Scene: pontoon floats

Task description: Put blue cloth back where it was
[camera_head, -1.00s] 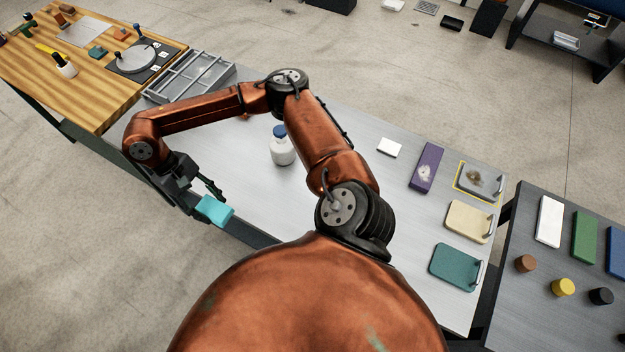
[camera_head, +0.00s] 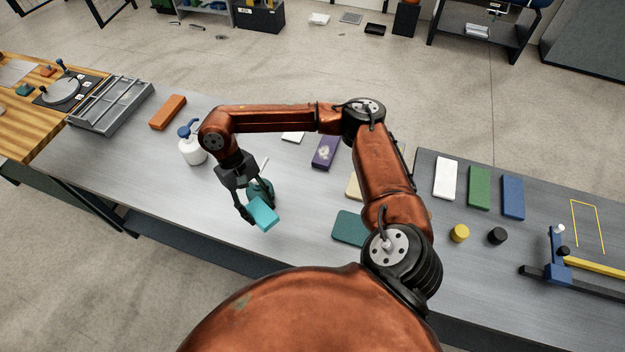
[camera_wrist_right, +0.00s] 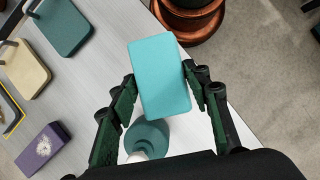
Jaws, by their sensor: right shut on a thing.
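The blue cloth is a light turquoise, block-shaped piece (camera_head: 264,214); it also shows in the wrist view (camera_wrist_right: 159,78). My right gripper (camera_head: 256,207) is shut on it and holds it over the grey table (camera_head: 110,185), tilted. In the wrist view the right gripper's two fingers (camera_wrist_right: 162,92) lie along either side of it. A teal bottle (camera_head: 262,187) stands just behind the gripper and is partly hidden by it; it shows below the cloth in the wrist view (camera_wrist_right: 147,138). My left gripper is not in view.
A white blue-capped bottle (camera_head: 192,149), an orange block (camera_head: 168,112) and a grey divided tray (camera_head: 112,105) are at the left. A purple block (camera_head: 326,152) and a teal board (camera_head: 350,228) lie right of the gripper. The table's front left is clear.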

